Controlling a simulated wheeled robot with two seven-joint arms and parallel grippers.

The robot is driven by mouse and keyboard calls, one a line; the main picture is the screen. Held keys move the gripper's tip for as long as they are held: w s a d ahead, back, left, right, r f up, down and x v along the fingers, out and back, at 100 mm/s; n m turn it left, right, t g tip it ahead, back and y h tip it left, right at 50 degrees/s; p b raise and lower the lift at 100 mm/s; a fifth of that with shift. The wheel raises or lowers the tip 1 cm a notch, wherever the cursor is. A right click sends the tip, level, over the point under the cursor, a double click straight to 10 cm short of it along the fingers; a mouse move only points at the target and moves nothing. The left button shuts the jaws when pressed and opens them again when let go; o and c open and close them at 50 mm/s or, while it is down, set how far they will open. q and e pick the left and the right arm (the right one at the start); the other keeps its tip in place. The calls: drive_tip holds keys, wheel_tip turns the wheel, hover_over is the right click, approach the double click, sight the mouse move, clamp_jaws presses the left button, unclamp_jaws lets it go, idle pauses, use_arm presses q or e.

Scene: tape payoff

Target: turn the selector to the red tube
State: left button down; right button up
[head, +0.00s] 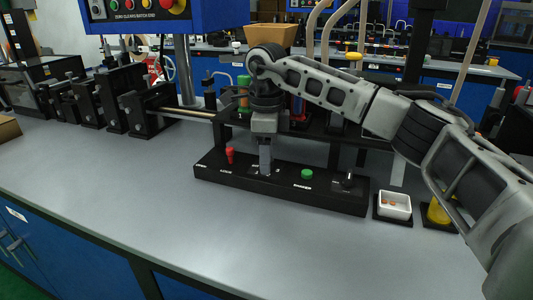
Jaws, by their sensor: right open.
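A long black control panel (330,200) lies on the grey bench. It carries a red knob (230,155) at its left, a green button (307,174) and a small black knob with a light top (348,180) at its right. My right gripper (265,168) points down onto the panel between the red knob and the green button. Its fingers look narrow, and what is beneath them is hidden, so I cannot tell which control is the selector. My left gripper is not in view.
A white dish (394,206) with small orange bits sits right of the panel. A yellow object (438,211) stands beside it, partly behind my right arm. Black roller stands (150,112) with a metal rod are at the left. The bench front is clear.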

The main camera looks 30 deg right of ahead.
drive_tip(key=c, duration=1)
drive_tip(key=shift+o, duration=0.2)
